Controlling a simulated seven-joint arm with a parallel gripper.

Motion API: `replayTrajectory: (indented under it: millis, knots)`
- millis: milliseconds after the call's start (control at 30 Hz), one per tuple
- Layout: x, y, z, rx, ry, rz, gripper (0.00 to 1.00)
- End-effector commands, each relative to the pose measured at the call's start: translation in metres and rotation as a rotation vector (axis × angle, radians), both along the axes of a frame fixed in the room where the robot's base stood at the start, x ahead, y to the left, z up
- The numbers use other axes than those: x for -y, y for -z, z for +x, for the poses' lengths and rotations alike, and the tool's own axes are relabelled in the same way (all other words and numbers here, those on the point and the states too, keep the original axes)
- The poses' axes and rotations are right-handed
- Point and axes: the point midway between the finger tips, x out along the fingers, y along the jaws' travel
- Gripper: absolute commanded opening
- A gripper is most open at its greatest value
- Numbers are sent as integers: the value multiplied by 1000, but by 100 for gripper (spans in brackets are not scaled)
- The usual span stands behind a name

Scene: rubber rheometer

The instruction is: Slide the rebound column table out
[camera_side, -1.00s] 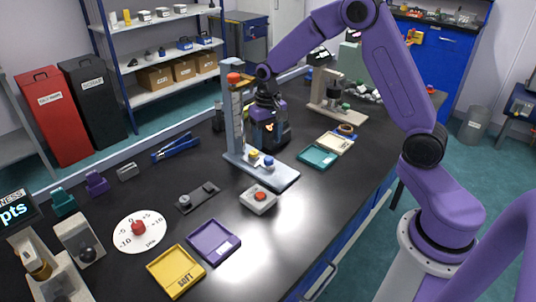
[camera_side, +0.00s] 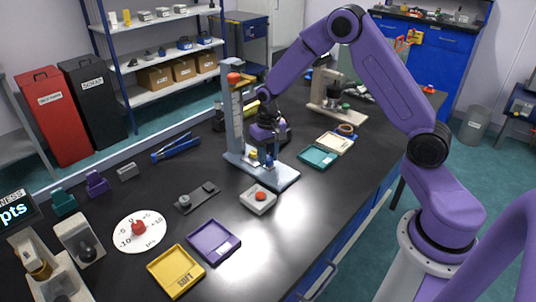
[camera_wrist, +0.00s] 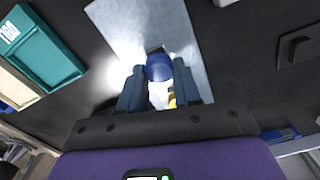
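The rebound column (camera_side: 232,118) stands upright mid-bench with a red knob on top. Its flat grey table (camera_side: 284,178) lies at its foot; in the wrist view it is the pale plate (camera_wrist: 140,25). A blue knob (camera_side: 269,162) and a yellow knob (camera_side: 253,153) stand on it. My gripper (camera_side: 266,157) points down over the table, right of the column. In the wrist view, the blue knob (camera_wrist: 158,68) shows between my two spread fingertips (camera_wrist: 160,72); contact cannot be told. The yellow knob (camera_wrist: 172,100) is partly hidden between the fingers.
A grey box with a red button (camera_side: 259,197) sits just in front of the table. A teal tray (camera_side: 317,156) and a cream tray (camera_side: 336,143) lie to its right. Purple (camera_side: 214,241) and yellow (camera_side: 176,271) trays lie nearer the front.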

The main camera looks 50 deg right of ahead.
Motion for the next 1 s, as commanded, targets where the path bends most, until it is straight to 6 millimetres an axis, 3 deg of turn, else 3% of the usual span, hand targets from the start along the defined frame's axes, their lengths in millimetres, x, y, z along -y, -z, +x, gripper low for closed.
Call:
replayTrajectory:
  millis: [267, 1000]
  knots:
    - [0, -1, -10, -2, -1, 0, 0]
    - [0, 0, -110, -2, -2, 0, 0]
